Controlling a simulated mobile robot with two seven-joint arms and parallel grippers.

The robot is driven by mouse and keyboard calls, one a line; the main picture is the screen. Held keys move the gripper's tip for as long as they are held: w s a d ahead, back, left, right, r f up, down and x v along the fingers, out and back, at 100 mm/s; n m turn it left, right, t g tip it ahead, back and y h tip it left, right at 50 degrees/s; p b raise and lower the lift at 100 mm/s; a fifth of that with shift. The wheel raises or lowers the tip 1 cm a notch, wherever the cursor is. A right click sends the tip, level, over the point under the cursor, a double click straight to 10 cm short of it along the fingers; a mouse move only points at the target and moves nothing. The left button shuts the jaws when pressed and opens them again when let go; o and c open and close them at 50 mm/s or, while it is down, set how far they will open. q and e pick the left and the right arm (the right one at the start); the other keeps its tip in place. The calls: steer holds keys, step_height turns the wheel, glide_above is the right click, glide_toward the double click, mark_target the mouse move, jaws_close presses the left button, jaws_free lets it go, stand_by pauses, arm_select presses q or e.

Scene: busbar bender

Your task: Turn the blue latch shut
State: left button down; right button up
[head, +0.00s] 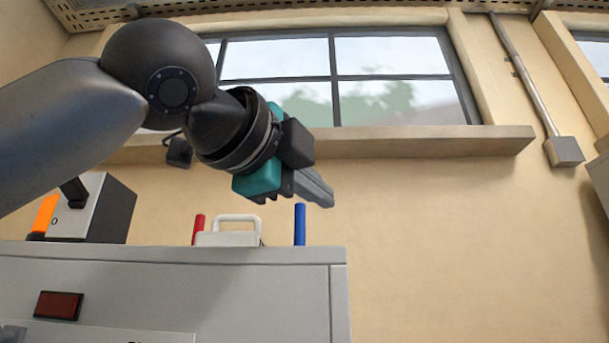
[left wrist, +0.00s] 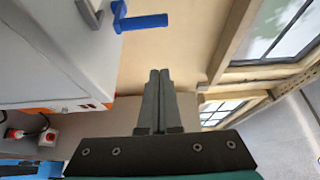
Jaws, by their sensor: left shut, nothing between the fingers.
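The blue latch (head: 300,224) shows in the head view as an upright blue bar at the right end of the grey cabinet's top. My left gripper (head: 327,200) is above and slightly right of the latch in the head view, shut and empty. In the left wrist view its fingertips (left wrist: 160,73) are together, pointing up the picture, with a visible gap to the latch. My right gripper is in neither view.
The grey cabinet (head: 270,285) carries a white handle (head: 237,219), a red bar (head: 198,227) and a black-and-grey box (head: 105,215). A window sill (head: 430,143) runs along the wall behind. The space right of the cabinet looks clear.

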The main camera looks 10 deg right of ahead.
mark_target(304, 206)
arm_select(q)
steer(key=x, duration=0.2)
steer(key=p+x, duration=0.1)
steer(key=x, duration=0.2)
steer(key=shift+w+a+r, duration=0.1)
steer(key=shift+w+a, duration=0.05)
steer(key=shift+w, duration=0.2)
steer(key=a, duration=0.1)
steer(key=w+a, duration=0.1)
steer(key=a, duration=0.1)
steer(key=shift+a, duration=0.15)
steer(key=shift+w, duration=0.1)
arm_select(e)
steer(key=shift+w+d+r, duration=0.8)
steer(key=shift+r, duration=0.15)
arm_select(q)
steer(key=shift+a+p, duration=0.1)
steer(key=shift+p, duration=0.4)
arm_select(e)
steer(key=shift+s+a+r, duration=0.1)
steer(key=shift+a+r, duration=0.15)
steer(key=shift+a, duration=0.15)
